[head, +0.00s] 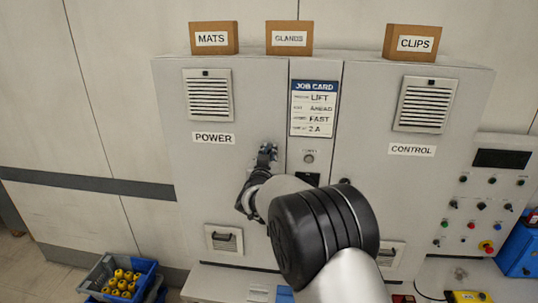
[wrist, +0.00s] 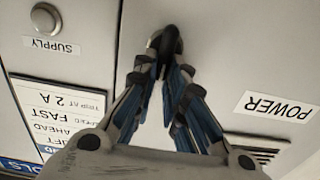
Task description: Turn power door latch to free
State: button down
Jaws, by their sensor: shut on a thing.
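The power door (head: 222,165) is a grey cabinet door under a white POWER label (head: 213,138). In the wrist view, which is upside down, the label (wrist: 279,107) is at right. The dark door latch (wrist: 168,40) sits near the top middle of the wrist view. My gripper (wrist: 165,62) is shut on it, its two blue-padded fingers converging there. In the head view my gripper (head: 264,158) is at the right edge of the power door, and my arm partly covers the area below. The latch's exact turn is hard to tell because the fingers cover part of it.
The control door (head: 405,185) is at right, with a job card (head: 313,108) between the doors. Boxes labelled MATS (head: 213,38), GLANDS (head: 289,38) and CLIPS (head: 410,43) sit on top. A button panel (head: 485,195) is far right; a blue crate (head: 145,268) stands at lower left.

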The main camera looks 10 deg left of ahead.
aim_at(278, 155)
jog(key=shift+f, duration=0.1)
jog(key=m+b, duration=0.4)
jog(key=b, duration=0.1)
jog(key=d+f+m+b, duration=0.1)
jog(key=m+b, duration=0.4)
jog(key=b, duration=0.1)
jog(key=d+f+m+b, duration=0.1)
jog(key=m+b, duration=0.4)
jog(key=shift+d, duration=0.2)
jog(key=shift+f+m+b, duration=0.15)
jog(key=shift+m+b, duration=1.2)
jog(key=shift+m, duration=0.35)
jog(key=c, duration=1.6)
grip_release()
jog(key=shift+c, duration=0.2)
